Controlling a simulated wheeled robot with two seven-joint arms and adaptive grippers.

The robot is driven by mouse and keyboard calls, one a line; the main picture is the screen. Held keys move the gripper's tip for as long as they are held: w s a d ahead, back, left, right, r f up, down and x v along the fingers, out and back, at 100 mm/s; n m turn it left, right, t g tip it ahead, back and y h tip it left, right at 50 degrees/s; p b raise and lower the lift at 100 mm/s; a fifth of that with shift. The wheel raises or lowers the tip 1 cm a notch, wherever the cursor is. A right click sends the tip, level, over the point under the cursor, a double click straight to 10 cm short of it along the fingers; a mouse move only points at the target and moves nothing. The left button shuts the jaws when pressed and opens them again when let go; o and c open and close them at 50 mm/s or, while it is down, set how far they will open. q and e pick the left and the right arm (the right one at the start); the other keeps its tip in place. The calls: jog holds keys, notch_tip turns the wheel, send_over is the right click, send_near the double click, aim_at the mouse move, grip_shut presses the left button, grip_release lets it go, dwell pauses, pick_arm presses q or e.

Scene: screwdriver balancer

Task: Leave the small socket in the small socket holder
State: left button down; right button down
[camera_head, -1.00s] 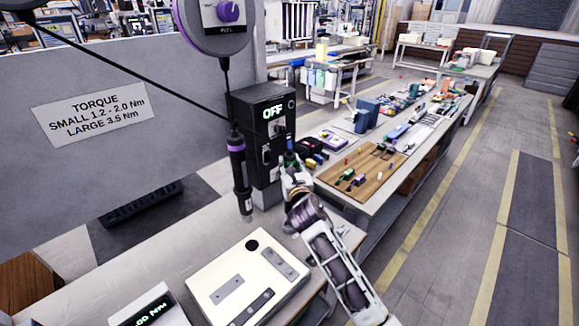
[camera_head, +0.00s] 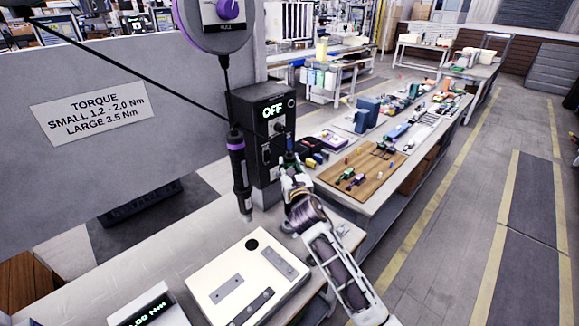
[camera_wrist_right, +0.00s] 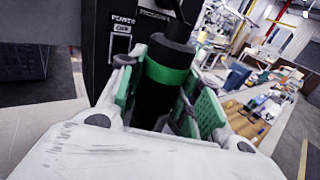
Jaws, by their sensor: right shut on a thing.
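My right gripper (camera_head: 291,163) is beside the right side of the black power box (camera_head: 258,148), which shows OFF. In the right wrist view, its green-padded fingers are closed around a black cylinder with a green band (camera_wrist_right: 167,74), apparently the small socket. The cylinder's lower end is hidden by the gripper body. A dark piece shows just above its top, and I cannot tell whether they touch. No small socket holder can be made out clearly. My left gripper is not in view.
A screwdriver with a purple band (camera_head: 237,165) hangs by a cable left of the box. A white fixture plate (camera_head: 225,272) and a torque display (camera_head: 150,309) are on the near bench. A wooden board (camera_head: 352,186) with small parts lies on the bench to the right.

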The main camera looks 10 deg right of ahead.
jog(key=shift+d+f+b, duration=0.1)
jog(key=shift+f+b, duration=1.1)
jog(key=shift+f, duration=1.2)
dwell(2.9)
